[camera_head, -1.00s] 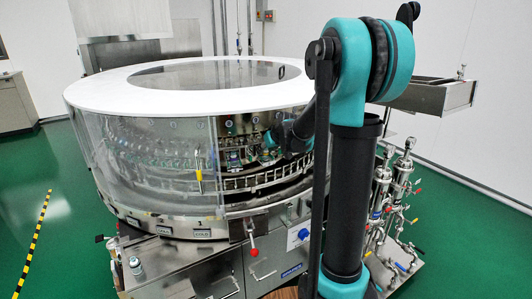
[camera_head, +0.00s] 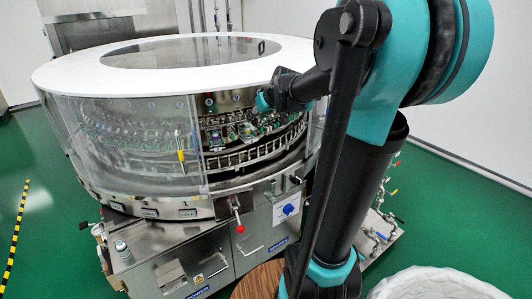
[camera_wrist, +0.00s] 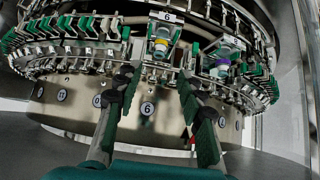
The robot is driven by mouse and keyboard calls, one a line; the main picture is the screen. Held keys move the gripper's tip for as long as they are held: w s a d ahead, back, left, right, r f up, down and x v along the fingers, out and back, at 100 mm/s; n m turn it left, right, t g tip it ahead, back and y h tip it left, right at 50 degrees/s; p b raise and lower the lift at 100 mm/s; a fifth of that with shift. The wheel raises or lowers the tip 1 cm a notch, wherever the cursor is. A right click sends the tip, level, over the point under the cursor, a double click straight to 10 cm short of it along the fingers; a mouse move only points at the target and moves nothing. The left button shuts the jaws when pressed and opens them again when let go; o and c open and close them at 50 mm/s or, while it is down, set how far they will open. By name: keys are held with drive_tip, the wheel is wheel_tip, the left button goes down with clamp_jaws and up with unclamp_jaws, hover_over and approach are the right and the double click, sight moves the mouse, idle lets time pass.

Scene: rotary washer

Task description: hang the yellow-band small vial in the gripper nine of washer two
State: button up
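The washer (camera_head: 110,72) is a large round machine with a white top ring and clear panels, filling the left and middle of the head view. Its ring of green-padded grippers (camera_wrist: 65,27) crosses the wrist view. A small vial with a yellowish band (camera_wrist: 161,42) sits upright at the ring below a label 6. Another vial with a purple band (camera_wrist: 222,68) sits to its right. My gripper (camera_wrist: 158,84) is open, with nothing visible between its fingers, which point towards the ring. In the head view my gripper (camera_head: 263,102) is small at the washer's opening. Gripper nine cannot be told.
Round number plates, one reading 6 (camera_wrist: 147,108), line the drum below the ring. A clear panel edge stands at the right of the wrist view. A round wooden top (camera_head: 258,282) and a white-lined bin (camera_head: 437,284) stand at the front of the head view.

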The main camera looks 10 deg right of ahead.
drive_tip(key=s+f+m+g+h, duration=0.1)
drive_tip(key=s+f+g, duration=0.1)
drive_tip(key=s+f, duration=0.8)
drive_tip(key=s+d+f+m+g+h, duration=0.1)
drive_tip(key=s+f+m+g, duration=0.1)
drive_tip(key=s+f, duration=0.9)
drive_tip(key=s, duration=0.8)
drive_tip(key=shift+d+h, duration=0.25)
drive_tip(key=shift+h, duration=0.05)
drive_tip(key=shift+w+r, duration=0.1)
